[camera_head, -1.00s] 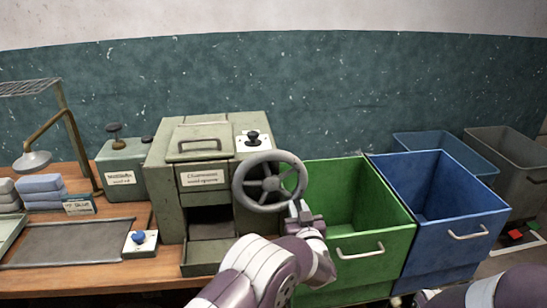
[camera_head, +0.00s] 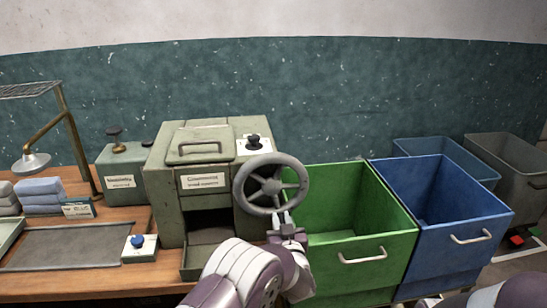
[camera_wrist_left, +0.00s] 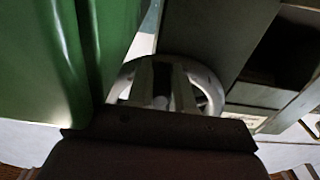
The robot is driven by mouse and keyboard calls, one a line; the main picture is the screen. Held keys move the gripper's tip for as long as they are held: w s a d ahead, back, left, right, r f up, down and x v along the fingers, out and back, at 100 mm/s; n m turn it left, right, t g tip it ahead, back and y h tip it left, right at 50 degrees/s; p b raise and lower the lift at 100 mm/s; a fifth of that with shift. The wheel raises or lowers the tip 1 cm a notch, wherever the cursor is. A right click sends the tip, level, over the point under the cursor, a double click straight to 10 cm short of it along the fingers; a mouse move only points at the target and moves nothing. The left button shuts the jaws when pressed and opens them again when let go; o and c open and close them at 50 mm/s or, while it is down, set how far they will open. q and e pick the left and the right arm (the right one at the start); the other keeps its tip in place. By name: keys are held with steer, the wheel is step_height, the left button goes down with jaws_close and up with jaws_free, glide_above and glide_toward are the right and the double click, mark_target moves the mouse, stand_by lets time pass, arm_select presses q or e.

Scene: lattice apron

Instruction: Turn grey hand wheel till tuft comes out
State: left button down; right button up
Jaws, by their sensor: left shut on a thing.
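The grey hand wheel (camera_head: 241,190) is on the right side of the green-grey machine (camera_head: 166,213). My left gripper (camera_head: 283,219) is shut on the wheel's rim at its lower right. The left wrist view shows the wheel (camera_wrist_left: 205,82) end-on beyond the two fingers (camera_wrist_left: 162,88), which hide part of it. Below the machine's dark opening, the shallow tray (camera_head: 203,262) looks empty. I see no tuft in the opening or tray. My right gripper is out of view; only part of that arm shows at the lower right.
An open green bin (camera_head: 398,257) stands close to the right of the wheel and my left arm. A blue bin (camera_head: 472,262) is beside it. A blue knob (camera_head: 138,241) on a white plate and folded cloths (camera_head: 42,196) lie on the wooden bench.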

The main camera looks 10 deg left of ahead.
mark_target(253, 212)
arm_select(q)
steer(key=a, duration=0.1)
steer(key=s+a, duration=0.1)
steer(key=a, duration=0.1)
steer(key=shift+a+f, duration=0.15)
steer(key=shift+f, duration=0.05)
steer(key=shift+s+a, duration=0.15)
steer(key=shift+a, duration=0.2)
steer(key=shift+d, duration=0.1)
steer(key=shift+a+r+p, duration=0.15)
steer(key=shift+a+p, duration=0.1)
steer(key=shift+p, duration=0.05)
steer(key=shift+s+a+r+p, duration=0.2)
steer(key=shift+a+r+p, duration=0.1)
steer(key=shift+a, duration=0.4)
steer(key=shift+s+a+r+p, duration=0.2)
steer(key=shift+a+r, duration=0.1)
steer(key=shift+a, duration=0.4)
